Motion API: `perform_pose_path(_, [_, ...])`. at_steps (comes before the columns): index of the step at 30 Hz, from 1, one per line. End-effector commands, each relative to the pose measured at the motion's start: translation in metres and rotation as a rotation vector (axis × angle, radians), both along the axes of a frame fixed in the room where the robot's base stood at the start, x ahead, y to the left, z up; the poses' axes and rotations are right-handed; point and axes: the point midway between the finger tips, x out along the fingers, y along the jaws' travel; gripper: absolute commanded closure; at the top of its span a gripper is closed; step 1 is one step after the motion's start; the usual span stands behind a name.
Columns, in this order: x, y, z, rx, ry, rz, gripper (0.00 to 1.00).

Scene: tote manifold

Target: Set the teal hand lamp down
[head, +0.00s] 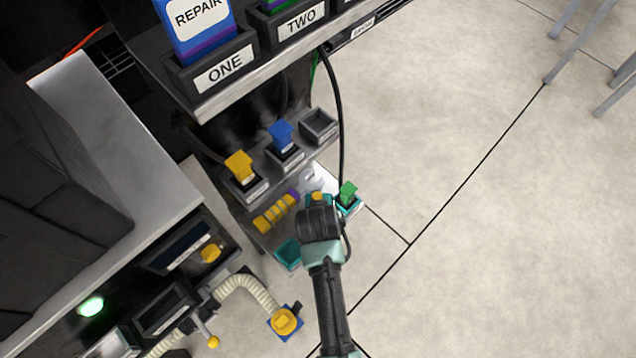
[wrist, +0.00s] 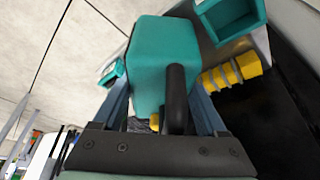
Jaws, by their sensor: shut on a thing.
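The teal hand lamp (wrist: 163,55) fills the middle of the wrist view, a boxy teal body with a black handle. My gripper (wrist: 160,100) is shut on it, with one blue-grey finger on each side. I cannot tell whether the lamp touches any surface below.
A yellow-banded cylinder (head: 275,212) lies beside the teal tray. A green block (head: 347,192) sits in another teal tray right of my wrist. Yellow (head: 240,168) and blue (head: 282,136) blocks stand in labelled holders behind. A hose (head: 250,285) runs at lower left. Open floor lies right.

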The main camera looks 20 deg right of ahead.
Motion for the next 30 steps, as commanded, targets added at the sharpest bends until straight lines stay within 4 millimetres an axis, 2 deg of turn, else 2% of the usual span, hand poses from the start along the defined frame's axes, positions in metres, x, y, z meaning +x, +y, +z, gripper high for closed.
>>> perform_pose_path(8, [0.0030, 0.0002, 0.0001, -0.001, -0.005, 0.000, 1.00])
perform_pose_path(17, [0.0027, 0.0002, -0.0090, -0.001, -0.004, 0.000, 1.00])
perform_pose_path(18, [0.0021, 0.0003, -0.0091, 0.000, -0.002, 0.000, 0.20])
perform_pose_path(21, [0.0022, 0.0003, -0.0089, 0.000, -0.002, 0.000, 0.02])
perform_pose_path(22, [0.0022, 0.0003, -0.0089, 0.000, -0.002, 0.000, 0.00])
perform_pose_path(30, [0.0023, 0.0002, -0.0059, 0.000, -0.003, 0.000, 0.00])
